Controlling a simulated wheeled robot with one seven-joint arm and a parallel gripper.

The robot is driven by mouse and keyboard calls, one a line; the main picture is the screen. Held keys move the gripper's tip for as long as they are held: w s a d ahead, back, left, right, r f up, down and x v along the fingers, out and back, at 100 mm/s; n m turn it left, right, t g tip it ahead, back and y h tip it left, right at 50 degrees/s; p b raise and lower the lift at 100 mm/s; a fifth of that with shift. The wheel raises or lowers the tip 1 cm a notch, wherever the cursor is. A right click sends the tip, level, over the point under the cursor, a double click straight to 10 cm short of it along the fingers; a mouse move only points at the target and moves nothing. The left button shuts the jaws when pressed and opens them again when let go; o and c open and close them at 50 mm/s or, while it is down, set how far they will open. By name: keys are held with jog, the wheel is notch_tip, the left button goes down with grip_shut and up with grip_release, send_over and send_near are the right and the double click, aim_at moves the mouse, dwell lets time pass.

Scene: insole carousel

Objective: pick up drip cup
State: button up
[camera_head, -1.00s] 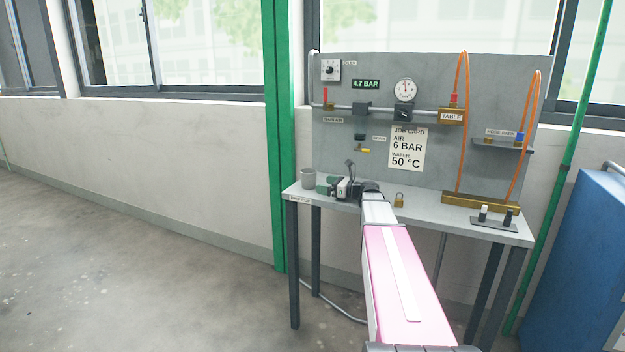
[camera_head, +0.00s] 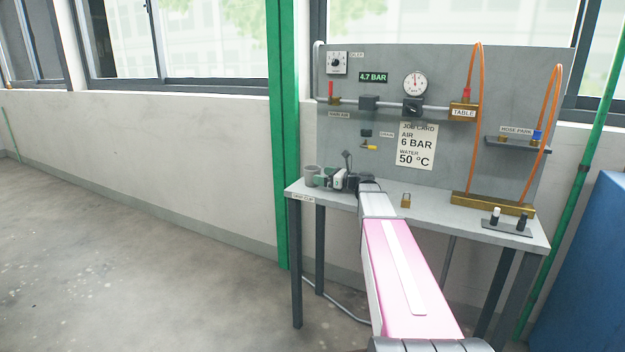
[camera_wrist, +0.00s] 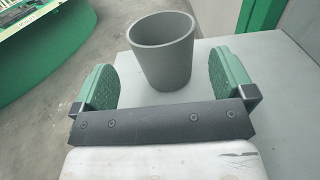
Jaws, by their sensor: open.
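The drip cup (camera_head: 311,174) is a plain grey cup standing upright at the left end of the grey table (camera_head: 447,214). In the wrist view the cup (camera_wrist: 163,58) appears just beyond and between the two green finger pads of my gripper (camera_wrist: 164,85), with a gap on each side. The jaws are open and empty. In the head view my gripper (camera_head: 326,178) is low over the table, just right of the cup. My arm hides part of the table top behind it.
A grey panel behind the table carries gauges, valves and a job card (camera_head: 416,145). A small brass padlock (camera_head: 406,201), a brass block (camera_head: 490,204) and a dark plate with two knobs (camera_head: 507,226) sit to the right. A green post (camera_head: 283,130) stands behind the table's left end.

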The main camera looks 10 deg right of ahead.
aim_at(312, 172)
jog(key=x, duration=0.5)
jog(key=shift+w+a+r, duration=0.15)
jog(key=shift+w, duration=0.2)
jog(key=c, duration=0.9)
